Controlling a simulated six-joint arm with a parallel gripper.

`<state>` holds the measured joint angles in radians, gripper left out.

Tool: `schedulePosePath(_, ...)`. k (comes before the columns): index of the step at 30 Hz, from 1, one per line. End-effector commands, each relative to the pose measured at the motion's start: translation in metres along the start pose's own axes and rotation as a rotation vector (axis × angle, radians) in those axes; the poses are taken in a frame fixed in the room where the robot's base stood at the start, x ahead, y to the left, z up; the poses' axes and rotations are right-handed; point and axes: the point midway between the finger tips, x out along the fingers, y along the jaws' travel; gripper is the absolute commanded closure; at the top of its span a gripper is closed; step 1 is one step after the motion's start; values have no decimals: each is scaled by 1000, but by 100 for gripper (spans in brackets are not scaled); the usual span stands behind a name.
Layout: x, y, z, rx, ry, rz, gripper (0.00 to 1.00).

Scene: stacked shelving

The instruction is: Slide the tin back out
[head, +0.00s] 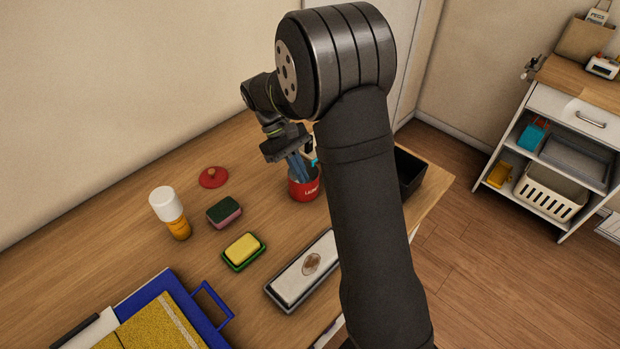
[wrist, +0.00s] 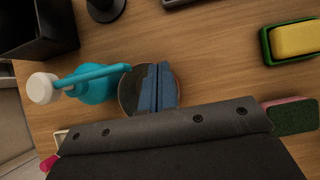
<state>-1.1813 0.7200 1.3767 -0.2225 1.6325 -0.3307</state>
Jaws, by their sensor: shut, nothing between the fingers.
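The red tin (head: 304,188), with white lettering on its side, stands upright and open on the wooden worktop. In the wrist view its round, dark mouth (wrist: 130,92) is seen from above. My gripper (head: 302,174) is shut and points down at the tin, with its blue fingers over or inside the mouth; how deep they reach is hard to tell. A red lid (head: 213,177) with a knob lies apart on the worktop to the left.
A teal bottle (wrist: 95,82) with a white part stands close beside the tin. A black box (head: 410,170) stands to the right, partly behind my arm. A sponge (head: 225,212), a yellow block in a green dish (head: 243,250) and a white-capped bottle (head: 170,212) stand left and nearer.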

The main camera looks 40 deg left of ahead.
Motion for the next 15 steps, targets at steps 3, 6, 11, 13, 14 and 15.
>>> schedulePosePath(3, -11, -1, -27, -4, 7, -1, 100)
schedulePosePath(6, -23, -2, -44, -4, 8, -1, 100)
schedulePosePath(11, -40, -1, -68, -3, 8, -2, 100)
schedulePosePath(13, -47, -1, -77, -3, 7, -1, 100)
schedulePosePath(14, -50, -1, -80, -3, 8, -1, 100)
schedulePosePath(15, -52, -1, -84, -3, 8, -1, 100)
